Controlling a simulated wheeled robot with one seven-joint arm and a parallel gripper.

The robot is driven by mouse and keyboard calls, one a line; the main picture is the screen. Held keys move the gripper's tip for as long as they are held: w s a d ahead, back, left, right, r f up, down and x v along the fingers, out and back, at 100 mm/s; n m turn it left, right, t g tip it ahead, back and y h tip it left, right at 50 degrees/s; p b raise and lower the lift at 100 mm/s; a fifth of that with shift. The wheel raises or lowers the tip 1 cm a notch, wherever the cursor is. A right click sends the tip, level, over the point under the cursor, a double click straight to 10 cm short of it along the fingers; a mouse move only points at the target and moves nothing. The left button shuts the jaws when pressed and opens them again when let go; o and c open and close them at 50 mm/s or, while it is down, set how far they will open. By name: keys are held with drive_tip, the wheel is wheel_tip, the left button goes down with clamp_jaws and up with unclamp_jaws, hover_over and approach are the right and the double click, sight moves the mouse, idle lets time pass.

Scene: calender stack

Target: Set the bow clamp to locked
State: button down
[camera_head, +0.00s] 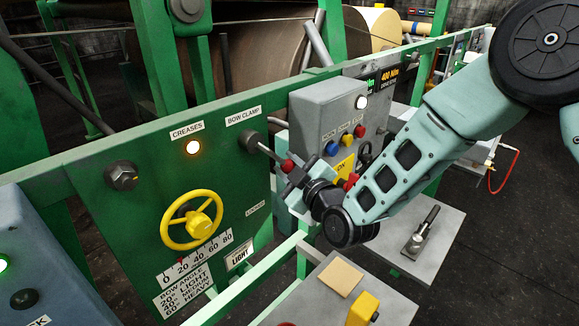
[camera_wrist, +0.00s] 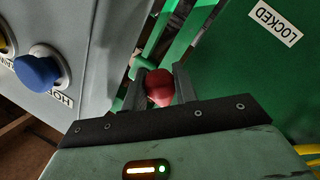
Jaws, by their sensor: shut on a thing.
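The bow clamp is a lever on the green panel, with a dark round pivot (camera_head: 249,139), a thin metal rod and a red knob (camera_head: 287,166). The rod slopes down to the right from the pivot. Its BOW CLAMP label (camera_head: 243,115) is above, and a LOCKED label (camera_head: 256,208) is lower on the panel; that label also shows in the wrist view (camera_wrist: 275,22). My gripper (camera_head: 289,170) is shut on the red knob, which sits between its two fingers in the wrist view (camera_wrist: 159,88).
A grey control box (camera_head: 320,108) with coloured buttons stands close beside the lever. A yellow handwheel (camera_head: 192,220) and a lit CREASES lamp (camera_head: 193,147) are to the left. A green rail (camera_head: 262,280) runs below, and a grey side table (camera_head: 422,225) is at right.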

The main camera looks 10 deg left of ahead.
drive_tip(key=m+b, duration=0.1)
drive_tip(key=s+f+b, duration=0.1)
drive_tip(key=shift+s+a+f+m+b, duration=0.15)
drive_tip(key=shift+a+f+m+b, duration=0.15)
drive_tip(key=shift+a+m, duration=0.1)
drive_tip(key=s+m+b, duration=0.1)
drive_tip(key=s+a+f+m+g+b, duration=0.1)
drive_tip(key=shift+h+b, duration=0.3)
drive_tip(key=shift+s+a+f+m+g+b, duration=0.2)
drive_tip(key=shift+s+a+m+g+b, duration=0.25)
drive_tip(key=shift+s+m+b, duration=0.5)
drive_tip(key=shift+s+a+m+b, duration=0.45)
drive_tip(key=shift+s+a+m, duration=0.15)
drive_tip(key=shift+m, duration=0.25)
drive_tip(key=shift+s, duration=0.1)
drive_tip(key=c, duration=1.1)
unclamp_jaws()
drive_tip(key=shift+g, duration=0.25)
drive_tip(key=shift+d+r, duration=0.1)
drive_tip(key=shift+d, duration=0.05)
drive_tip(key=b+v, duration=0.4)
drive_tip(key=v, duration=1.3)
